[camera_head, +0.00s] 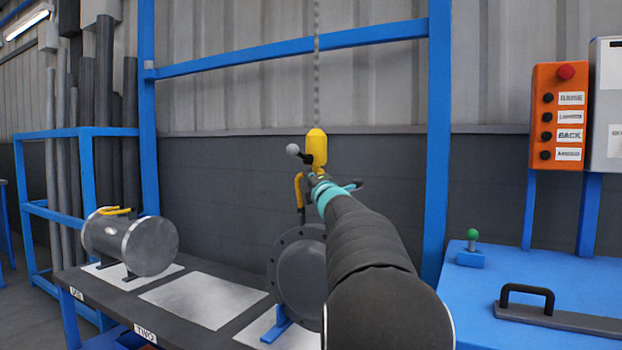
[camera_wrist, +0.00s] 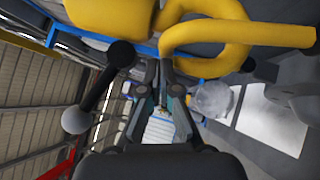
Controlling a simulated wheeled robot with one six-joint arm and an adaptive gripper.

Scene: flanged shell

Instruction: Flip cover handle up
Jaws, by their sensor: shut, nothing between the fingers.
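My gripper (camera_head: 316,180) is at the end of my arm, close to a yellow hoist block (camera_head: 316,148) hanging on a chain. In the wrist view my gripper (camera_wrist: 162,88) is shut and empty. A dark lever with a pale ball end (camera_wrist: 75,120) lies left of the fingers, apart from them. The pale ball (camera_head: 292,149) also shows beside the hoist block. A yellow hook (camera_wrist: 205,50) spans the wrist view's top. Below the hook, a grey flanged shell (camera_head: 300,270) stands on a blue support, partly hidden by my arm. I cannot tell which part is the cover handle.
A grey cylinder with a yellow handle (camera_head: 130,240) lies on the dark bench at left. A bare pale plate (camera_head: 203,300) is beside it. At right, a blue table (camera_head: 480,280) holds a black handle (camera_head: 527,292) on a grey plate. Blue frame posts stand behind.

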